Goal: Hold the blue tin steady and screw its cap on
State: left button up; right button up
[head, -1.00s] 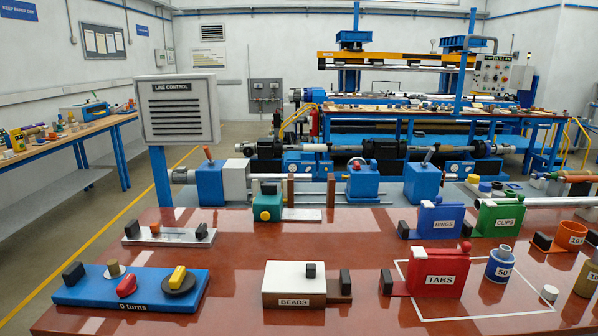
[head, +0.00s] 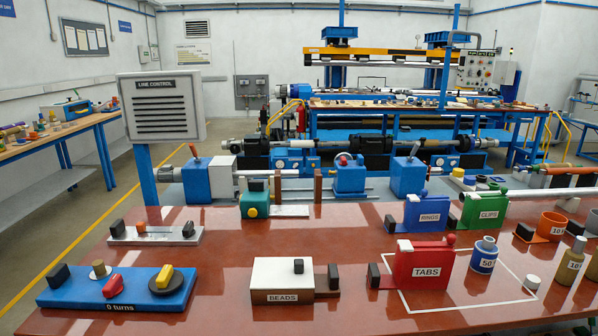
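The blue tin (head: 483,263), with a white label reading 50, stands upright on the red tabletop at the right. It is just right of the red TABS box and has a narrower grey-blue neck on top. A small white cap (head: 532,282) lies on the tabletop to the right of the tin, apart from it. Neither of my grippers is in view, and nothing touches the tin or cap.
The red TABS box (head: 424,267) stands close left of the tin. An orange cup (head: 552,225) and an olive tin (head: 570,262) stand to the right. A white-topped BEADS box (head: 283,275) and a blue turns board (head: 118,290) are farther left. Red tabletop (head: 370,320) in front is clear.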

aim_at(485, 254)
jog(key=z, duration=1.5)
